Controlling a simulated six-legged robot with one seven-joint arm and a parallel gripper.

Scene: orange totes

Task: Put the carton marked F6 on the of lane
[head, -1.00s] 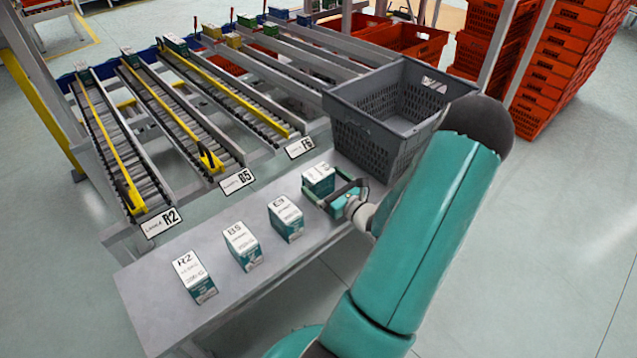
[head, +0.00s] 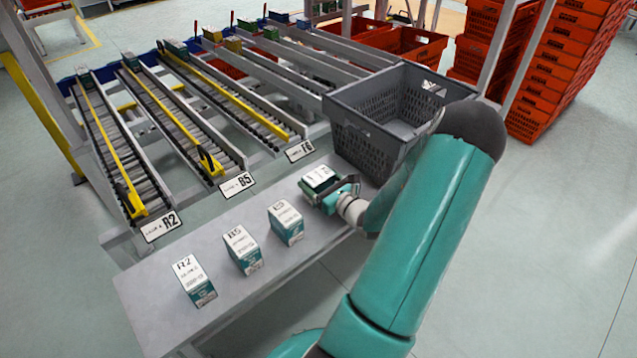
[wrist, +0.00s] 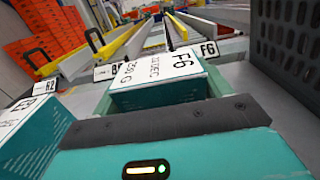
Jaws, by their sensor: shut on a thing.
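The F6 carton (wrist: 160,85), white on top with teal sides, is in front of my palm in the wrist view, its F6 mark readable. In the head view the same carton (head: 319,178) is at the right end of the row, by the grey crate. My gripper (head: 325,188) is shut on it. The carton is at or very near the table top; I cannot tell whether it touches. The F6 lane (head: 232,98) is a sloping roller lane with a yellow rail, behind the table. Its F6 sign (head: 300,151) faces the table and also shows in the wrist view (wrist: 208,49).
Cartons R2 (head: 195,282), B5 (head: 243,250) and another (head: 286,223) stand left of my gripper on the grey table (head: 150,310). The grey crate (head: 365,145) is close on the right. Lanes signed R2 (head: 161,227) and B5 (head: 237,185) lie further left.

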